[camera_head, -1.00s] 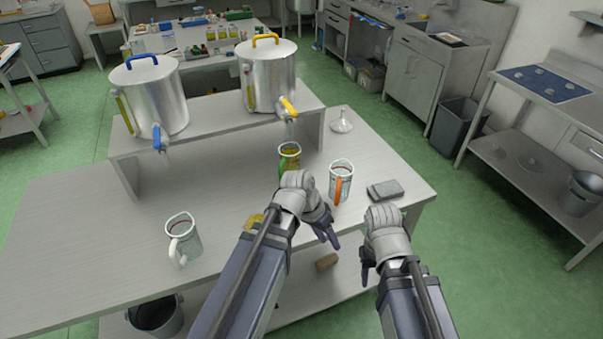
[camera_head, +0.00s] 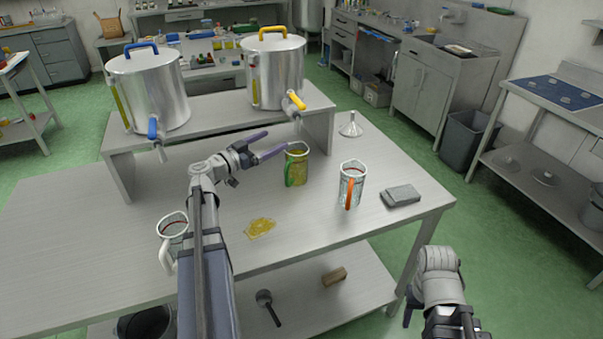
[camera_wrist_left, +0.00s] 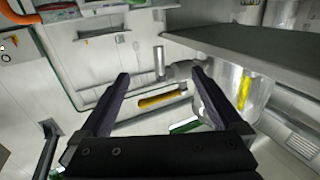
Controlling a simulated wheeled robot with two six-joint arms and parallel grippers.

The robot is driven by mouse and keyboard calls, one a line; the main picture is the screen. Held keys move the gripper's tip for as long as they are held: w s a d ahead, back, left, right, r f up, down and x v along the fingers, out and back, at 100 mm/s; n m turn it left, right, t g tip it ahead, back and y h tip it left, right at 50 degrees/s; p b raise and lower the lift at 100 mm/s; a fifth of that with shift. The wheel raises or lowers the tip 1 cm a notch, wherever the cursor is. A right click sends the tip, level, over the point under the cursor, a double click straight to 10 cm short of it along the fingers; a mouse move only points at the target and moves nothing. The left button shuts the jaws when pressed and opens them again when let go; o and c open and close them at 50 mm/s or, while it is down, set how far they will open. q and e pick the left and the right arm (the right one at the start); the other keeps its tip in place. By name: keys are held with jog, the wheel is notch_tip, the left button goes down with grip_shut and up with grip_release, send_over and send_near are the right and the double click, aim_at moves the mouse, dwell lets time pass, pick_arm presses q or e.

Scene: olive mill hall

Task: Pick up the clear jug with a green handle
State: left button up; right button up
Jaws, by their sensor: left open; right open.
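The clear jug with a green handle (camera_head: 298,168) stands upright on the table, right of centre in the head view. It holds yellow-green liquid, and its handle is on its left front side. My left gripper (camera_head: 275,141) is open and empty just left of the jug's rim, its fingers pointing right towards it. In the left wrist view the two fingers (camera_wrist_left: 160,77) are spread apart; I cannot make out the jug there with certainty. My right gripper (camera_head: 410,308) is open, low at the right beyond the table's edge, its fingers partly hidden.
A jug with an orange handle (camera_head: 351,184) stands right of the green-handled one. A white-handled jug (camera_head: 170,229) is partly behind my left arm. A grey block (camera_head: 400,196), funnel (camera_head: 350,126) and yellow puddle (camera_head: 260,228) are nearby. Two steel vats (camera_head: 277,75) (camera_head: 152,95) stand on the raised shelf.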

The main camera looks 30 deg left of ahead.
pick_arm(q)
jog(key=b, duration=0.9)
send_near(288, 154)
jog(key=w, duration=0.3)
jog(key=shift+w+d+p, duration=0.5)
jog(key=shift+w+d, duration=0.35)
jog(key=shift+w, duration=0.1)
jog(key=shift+x, duration=2.65)
grip_shut()
